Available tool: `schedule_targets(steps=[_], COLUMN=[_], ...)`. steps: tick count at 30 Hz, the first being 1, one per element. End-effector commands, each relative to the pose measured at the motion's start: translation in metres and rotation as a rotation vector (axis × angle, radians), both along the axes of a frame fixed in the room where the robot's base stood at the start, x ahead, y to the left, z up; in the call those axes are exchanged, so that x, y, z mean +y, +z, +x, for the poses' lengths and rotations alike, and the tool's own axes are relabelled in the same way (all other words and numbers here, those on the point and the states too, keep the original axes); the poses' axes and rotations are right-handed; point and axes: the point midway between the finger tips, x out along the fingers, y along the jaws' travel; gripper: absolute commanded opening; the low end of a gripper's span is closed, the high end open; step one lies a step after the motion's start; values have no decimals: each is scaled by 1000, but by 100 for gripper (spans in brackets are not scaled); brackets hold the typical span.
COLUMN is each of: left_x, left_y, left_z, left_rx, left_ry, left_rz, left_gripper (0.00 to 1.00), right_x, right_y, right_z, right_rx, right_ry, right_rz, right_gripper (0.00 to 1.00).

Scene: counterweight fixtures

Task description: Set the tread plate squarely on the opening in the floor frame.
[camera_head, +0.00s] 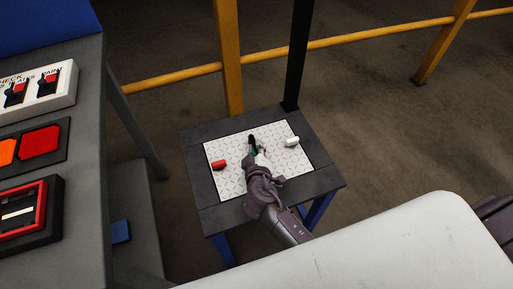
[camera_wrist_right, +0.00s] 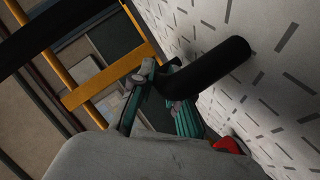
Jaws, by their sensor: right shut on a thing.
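The tread plate (camera_head: 232,180) is white with a pattern of short grey dashes, and also fills the right side of the wrist view (camera_wrist_right: 285,75). It lies over the middle of the dark grey floor frame (camera_head: 325,186), roughly in line with its sides. I cannot tell whether it is fully down. My right gripper (camera_head: 254,147) is shut on the black handle (camera_wrist_right: 222,62) that stands up from the plate. The plate also bears a red handle (camera_head: 219,165) and a white handle (camera_head: 292,142). The opening is hidden under the plate. My left gripper is not in view.
A grey console (camera_head: 90,180) with switches and red and orange buttons stands at the left. A yellow post (camera_head: 229,60), a black post (camera_head: 298,55) and a yellow rail (camera_head: 350,37) stand behind the frame. The floor to the right (camera_head: 380,130) is clear.

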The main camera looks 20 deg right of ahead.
Motion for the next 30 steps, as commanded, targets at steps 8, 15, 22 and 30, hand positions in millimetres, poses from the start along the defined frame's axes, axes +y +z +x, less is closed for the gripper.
schedule_targets(steps=[8, 15, 22, 30], left_x=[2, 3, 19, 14], left_y=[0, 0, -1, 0], left_z=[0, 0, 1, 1], left_rx=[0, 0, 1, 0], left_ry=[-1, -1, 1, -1], left_rz=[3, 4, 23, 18], left_gripper=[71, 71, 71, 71], right_x=[0, 0, 1, 10], right_y=[2, 1, -1, 11], right_z=[1, 0, -3, -35], right_rx=[-4, -2, 3, 3], right_ry=[1, 1, 0, 0], right_rz=[0, 0, 1, 4], right_gripper=[24, 45, 45, 45])
